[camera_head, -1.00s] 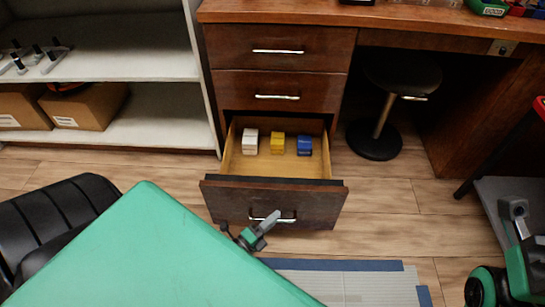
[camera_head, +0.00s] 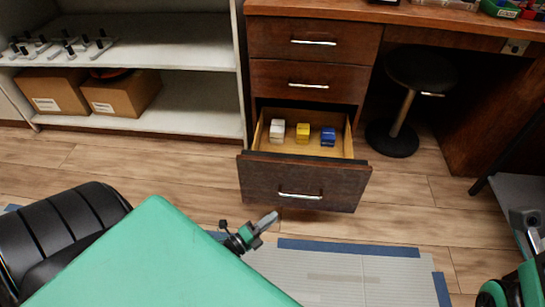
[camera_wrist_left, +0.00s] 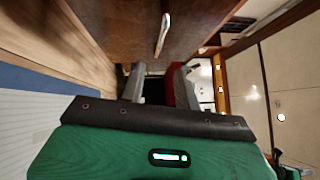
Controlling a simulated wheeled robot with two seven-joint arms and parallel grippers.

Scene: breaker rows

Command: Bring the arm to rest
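My left gripper (camera_head: 265,221) is near the floor in front of the desk's open bottom drawer (camera_head: 303,182). It is below and left of the drawer's metal handle (camera_head: 300,196) and apart from it. In the left wrist view the two grey fingers of the left gripper (camera_wrist_left: 158,86) stand apart with nothing between them. The drawer handle shows beyond them in that view (camera_wrist_left: 162,34). My right gripper (camera_head: 526,219) is partly in view at the right edge; its fingers cannot be made out clearly.
The open drawer holds a white box (camera_head: 277,131), a yellow box (camera_head: 303,132) and a blue box (camera_head: 328,136). A black stool (camera_head: 420,72) stands under the desk. A shelf (camera_head: 190,55) with cardboard boxes (camera_head: 122,92) is at the left. Floor between shelf and my arm is clear.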

